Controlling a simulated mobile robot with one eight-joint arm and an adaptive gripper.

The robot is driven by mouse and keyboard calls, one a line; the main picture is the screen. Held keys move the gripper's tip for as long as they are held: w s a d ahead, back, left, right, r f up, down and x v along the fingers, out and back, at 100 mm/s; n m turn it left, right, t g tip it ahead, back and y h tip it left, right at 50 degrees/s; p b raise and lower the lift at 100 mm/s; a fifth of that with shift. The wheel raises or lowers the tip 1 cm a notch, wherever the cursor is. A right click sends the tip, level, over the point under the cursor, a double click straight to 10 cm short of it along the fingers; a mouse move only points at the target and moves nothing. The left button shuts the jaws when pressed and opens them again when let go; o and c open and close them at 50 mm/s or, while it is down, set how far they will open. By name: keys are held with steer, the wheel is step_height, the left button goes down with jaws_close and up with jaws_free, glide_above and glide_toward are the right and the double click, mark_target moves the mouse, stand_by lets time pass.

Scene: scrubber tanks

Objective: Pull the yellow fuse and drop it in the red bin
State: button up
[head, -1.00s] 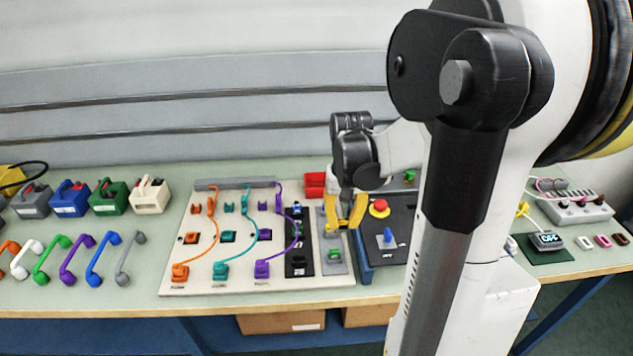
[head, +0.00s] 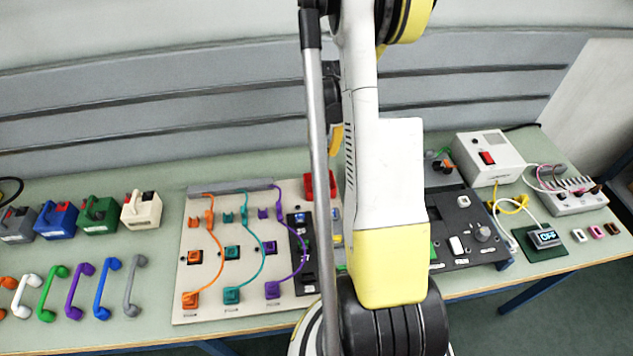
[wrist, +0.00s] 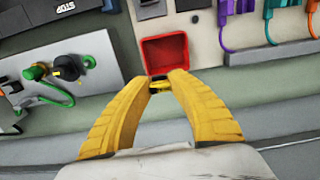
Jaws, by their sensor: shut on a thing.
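My gripper (wrist: 162,84) is shut on the yellow fuse (wrist: 160,87), a small piece between the fingertips in the wrist view. In the head view one yellow finger of my gripper (head: 336,138) shows, raised above the bench; my arm hides the rest and the fuse. The red bin (wrist: 166,56) is open and looks empty in the wrist view. The fingertips overlap its edge there, but I cannot tell the height between them.
A pale panel (head: 215,300) with orange, teal and purple cables lies left of my arm. A black control panel (head: 462,222) is at right. Cases (head: 98,215) and coloured handles (head: 75,290) fill the left. The wall is close behind.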

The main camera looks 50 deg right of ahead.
step_height(320, 180, down, 5)
steer(key=shift+f+b, duration=0.1)
steer(key=shift+b, duration=1)
steer(key=o, duration=1)
steer(key=shift+c, duration=0.2)
step_height(320, 180, up, 12)
steer(key=shift+r, duration=0.1)
steer(key=shift+s, duration=0.1)
